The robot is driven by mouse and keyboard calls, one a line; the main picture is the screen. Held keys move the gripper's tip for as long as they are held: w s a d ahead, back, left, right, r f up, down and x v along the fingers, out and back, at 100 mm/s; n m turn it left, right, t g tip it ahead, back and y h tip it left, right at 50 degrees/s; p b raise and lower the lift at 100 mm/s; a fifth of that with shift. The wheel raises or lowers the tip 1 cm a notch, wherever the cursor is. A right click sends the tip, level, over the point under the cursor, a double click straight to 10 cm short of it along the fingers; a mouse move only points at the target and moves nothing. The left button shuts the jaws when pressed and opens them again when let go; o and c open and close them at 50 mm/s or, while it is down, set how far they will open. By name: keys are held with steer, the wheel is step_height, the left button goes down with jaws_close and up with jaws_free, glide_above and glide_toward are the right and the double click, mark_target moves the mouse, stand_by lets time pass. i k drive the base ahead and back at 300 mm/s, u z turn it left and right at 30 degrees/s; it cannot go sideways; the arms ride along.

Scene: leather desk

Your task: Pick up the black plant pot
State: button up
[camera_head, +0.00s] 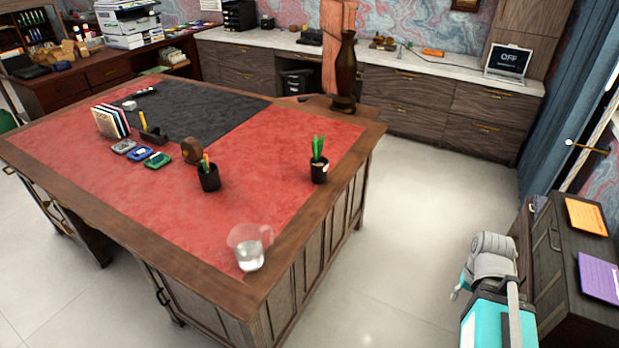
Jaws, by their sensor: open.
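The black plant pot (319,174) stands upright on the red leather top of the desk (250,225), close to its right wooden edge. Upright green leaves rise from it, and a small pale mark shows on its side. My arm (490,265), white and teal, shows at the lower right, beyond the desk's right side and well apart from the pot. I cannot make out my gripper's fingers in this view.
A black pencil cup (209,181) stands left of the pot. A glass jug (249,254) is near the front corner. A tall dark vase (345,80) stands behind the pot. Bare floor (420,215) lies between desk and right cabinet (548,265).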

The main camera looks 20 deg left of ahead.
mark_target(319, 164)
steer(key=u, duration=1.05)
steer(key=i, duration=1)
steer(key=z, duration=0.05)
